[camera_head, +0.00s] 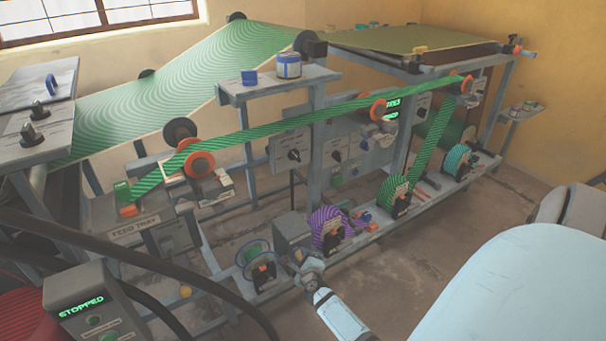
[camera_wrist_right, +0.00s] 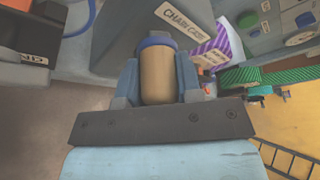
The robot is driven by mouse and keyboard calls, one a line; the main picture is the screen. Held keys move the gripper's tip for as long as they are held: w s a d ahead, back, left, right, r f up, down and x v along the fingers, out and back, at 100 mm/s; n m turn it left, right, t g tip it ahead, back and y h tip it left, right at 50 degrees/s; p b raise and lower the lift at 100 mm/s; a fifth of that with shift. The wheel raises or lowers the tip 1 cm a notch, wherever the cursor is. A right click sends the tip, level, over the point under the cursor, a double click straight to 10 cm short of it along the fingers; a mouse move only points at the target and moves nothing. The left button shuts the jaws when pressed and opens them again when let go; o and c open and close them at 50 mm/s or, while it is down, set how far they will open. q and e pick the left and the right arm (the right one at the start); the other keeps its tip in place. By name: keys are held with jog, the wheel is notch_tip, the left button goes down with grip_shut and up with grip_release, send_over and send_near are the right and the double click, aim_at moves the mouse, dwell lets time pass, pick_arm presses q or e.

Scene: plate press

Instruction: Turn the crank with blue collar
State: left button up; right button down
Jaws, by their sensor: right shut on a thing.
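In the right wrist view, the crank handle (camera_wrist_right: 158,78) is a tan cylinder with a blue collar (camera_wrist_right: 157,43) at its far end. My right gripper (camera_wrist_right: 158,85) has one finger on each side of the handle and is shut on it. In the head view my right gripper (camera_head: 309,268) is at the lower middle, in front of the grey chain case (camera_head: 292,232). The chain case (camera_wrist_right: 165,22) also shows just beyond the collar in the wrist view. The handle is too small and covered to make out in the head view. My left gripper is not in view.
A control box (camera_head: 88,302) reading STOPPED is at lower left. Dark cables cross the lower left. The floor (camera_head: 440,240) before the press is open.

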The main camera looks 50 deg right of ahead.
jog(key=c, duration=0.8)
grip_release()
jog(key=shift+r+p, duration=0.55)
notch_tip(320, 180, up, 9)
jog(key=p, duration=0.8)
pick_arm(q)
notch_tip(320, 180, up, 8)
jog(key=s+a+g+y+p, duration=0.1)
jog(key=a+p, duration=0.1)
jog(key=p, duration=0.8)
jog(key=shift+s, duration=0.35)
pick_arm(e)
jog(key=shift+r, duration=4.9)
